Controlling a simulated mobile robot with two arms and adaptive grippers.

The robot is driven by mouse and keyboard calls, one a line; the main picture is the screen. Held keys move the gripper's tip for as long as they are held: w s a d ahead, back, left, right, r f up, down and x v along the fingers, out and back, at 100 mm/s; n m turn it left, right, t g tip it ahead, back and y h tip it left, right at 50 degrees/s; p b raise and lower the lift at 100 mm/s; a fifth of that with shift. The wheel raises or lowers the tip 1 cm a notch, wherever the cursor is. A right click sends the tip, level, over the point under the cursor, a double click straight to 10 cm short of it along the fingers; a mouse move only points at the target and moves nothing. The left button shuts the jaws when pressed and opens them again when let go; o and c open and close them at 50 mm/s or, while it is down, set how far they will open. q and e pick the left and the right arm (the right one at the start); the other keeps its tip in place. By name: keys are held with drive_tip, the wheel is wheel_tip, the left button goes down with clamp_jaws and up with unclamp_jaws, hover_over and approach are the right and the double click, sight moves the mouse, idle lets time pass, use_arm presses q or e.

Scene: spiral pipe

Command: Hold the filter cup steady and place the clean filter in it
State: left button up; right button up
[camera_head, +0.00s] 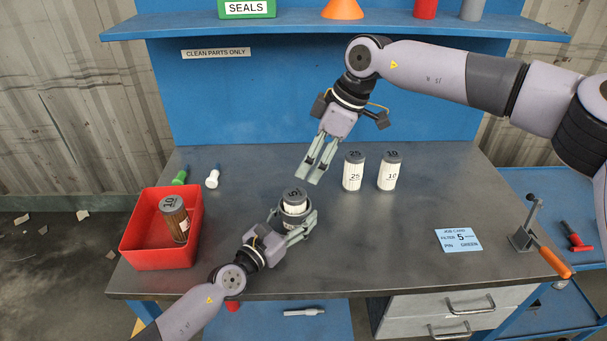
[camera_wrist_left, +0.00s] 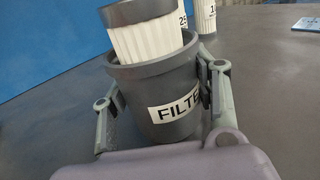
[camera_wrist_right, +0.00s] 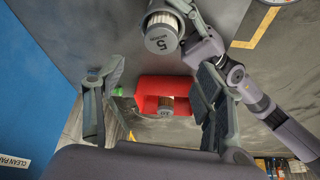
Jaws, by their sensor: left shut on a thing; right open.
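The dark grey filter cup (camera_wrist_left: 165,72), labelled "FILTER", stands on the bench. My left gripper (camera_head: 293,224) is shut on it, one finger on each side. The clean white filter marked 5 (camera_head: 294,203) stands in the cup's mouth, with its grey cap and upper pleats above the rim; in the left wrist view the filter (camera_wrist_left: 147,38) looks slightly tilted. How deep its lower end sits is hidden. My right gripper (camera_head: 315,176) is open and empty, above and behind the filter, apart from it. The right wrist view shows the "5" cap (camera_wrist_right: 162,38) beyond its fingers.
A red bin (camera_head: 130,245) at left holds a brown used filter marked 10 (camera_head: 174,222). White filters 25 (camera_head: 353,175) and 10 (camera_head: 388,175) stand behind right. A job card (camera_head: 459,240) and orange-handled lever (camera_head: 552,260) are right.

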drive_tip(key=shift+v, duration=0.95)
use_arm(q)
drive_tip(key=o, duration=1.4)
drive_tip(key=shift+o, duration=0.2)
